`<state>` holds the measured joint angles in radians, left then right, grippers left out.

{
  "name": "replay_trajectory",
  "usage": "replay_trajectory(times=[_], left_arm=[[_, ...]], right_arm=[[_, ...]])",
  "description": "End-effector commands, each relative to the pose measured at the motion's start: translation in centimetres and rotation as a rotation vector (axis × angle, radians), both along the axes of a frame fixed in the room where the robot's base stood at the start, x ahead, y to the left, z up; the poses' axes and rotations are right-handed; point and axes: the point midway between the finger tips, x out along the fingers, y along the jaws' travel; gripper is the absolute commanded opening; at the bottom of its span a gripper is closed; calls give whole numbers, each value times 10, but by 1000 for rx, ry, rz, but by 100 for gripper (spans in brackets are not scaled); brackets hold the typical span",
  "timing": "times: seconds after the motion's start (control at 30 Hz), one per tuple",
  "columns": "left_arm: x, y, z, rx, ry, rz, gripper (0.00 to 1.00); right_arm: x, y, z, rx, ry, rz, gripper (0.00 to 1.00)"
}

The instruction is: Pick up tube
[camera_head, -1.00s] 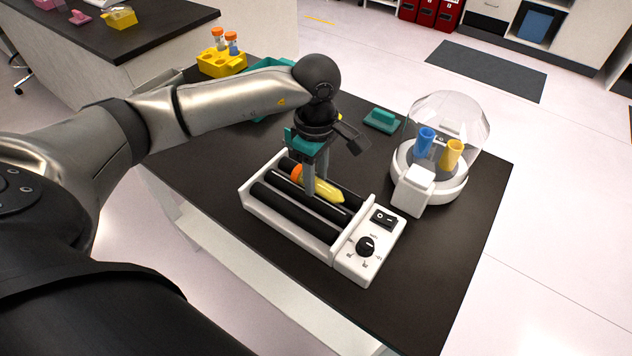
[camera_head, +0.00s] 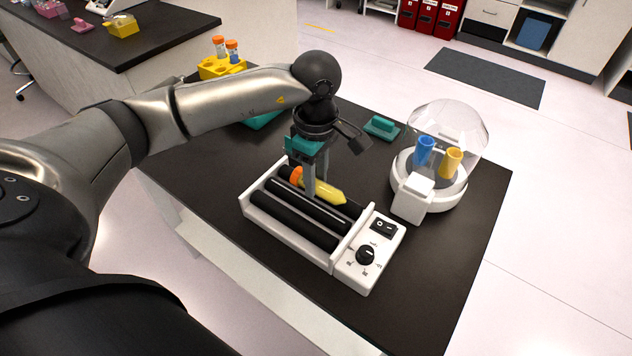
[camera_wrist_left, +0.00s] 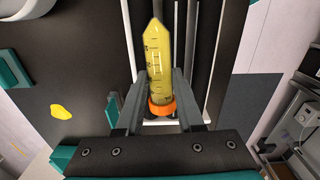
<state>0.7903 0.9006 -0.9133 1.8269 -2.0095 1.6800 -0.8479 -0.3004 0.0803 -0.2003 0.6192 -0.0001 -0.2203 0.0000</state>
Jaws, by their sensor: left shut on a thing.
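The tube (camera_head: 326,189) is yellow with a pointed end and an orange cap (camera_head: 296,176). My left gripper (camera_head: 309,188) points down and is shut on the tube near its cap. The tube lies roughly level, seemingly just above the black rollers of the white roller device (camera_head: 341,262); the gap is hard to judge. In the left wrist view the tube (camera_wrist_left: 158,65) sits between the two grey fingers (camera_wrist_left: 162,98), cap toward the gripper base and tip away. My right gripper is not in view.
A clear-domed centrifuge (camera_head: 410,200) with a blue and a yellow insert stands right of the roller device. A teal block (camera_head: 381,128) lies behind. A yellow rack (camera_head: 222,68) with orange-capped tubes stands at the back left. The dark table (camera_head: 440,260) is bare at the front right.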

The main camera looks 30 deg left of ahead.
Motion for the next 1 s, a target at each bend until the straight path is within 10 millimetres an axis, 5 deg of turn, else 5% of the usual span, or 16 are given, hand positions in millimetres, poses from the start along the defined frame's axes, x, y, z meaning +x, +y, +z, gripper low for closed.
replay_trajectory(times=[0.6,1.0], left_arm=[[1,0,157,1,-5,-1,0],[0,0,181,0,-1,0,0]], right_arm=[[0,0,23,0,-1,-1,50],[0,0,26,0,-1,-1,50]])
